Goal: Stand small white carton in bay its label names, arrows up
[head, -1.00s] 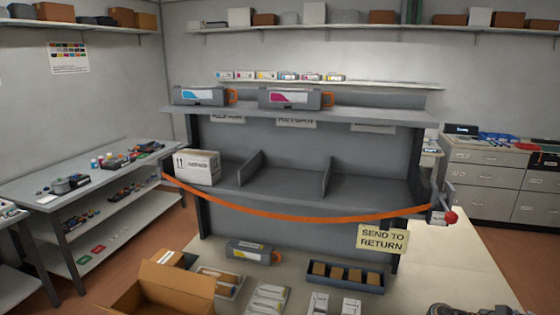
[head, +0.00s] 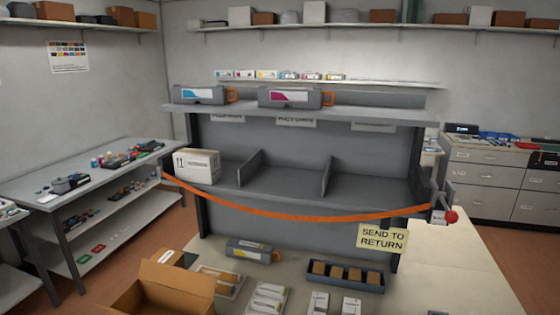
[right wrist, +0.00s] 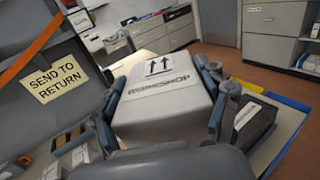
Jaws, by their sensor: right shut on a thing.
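In the right wrist view my right gripper (right wrist: 163,95) is shut on a white carton (right wrist: 165,108), one finger on each side. The carton's visible face has two black arrows and a printed word ending in "SHOP"; its first letters are unclear. The arrows point toward the top of the picture. In the head view the rack has three bays: left, middle (head: 285,181) and right (head: 368,188). A white carton (head: 197,167) with arrows stands in the left bay. The middle sign (head: 296,123) reads "RETURN"; the other two are partly hidden by the upper shelf. My left gripper is not in view.
An orange strap (head: 310,217) sags across the rack's front. A yellow card (head: 382,238) reads "SEND TO RETURN". Toner cartridges (head: 290,98) lie on the upper shelf. An open cardboard box (head: 165,292), a dark tray (head: 345,275) and packs lie in front. Middle and right bays are empty.

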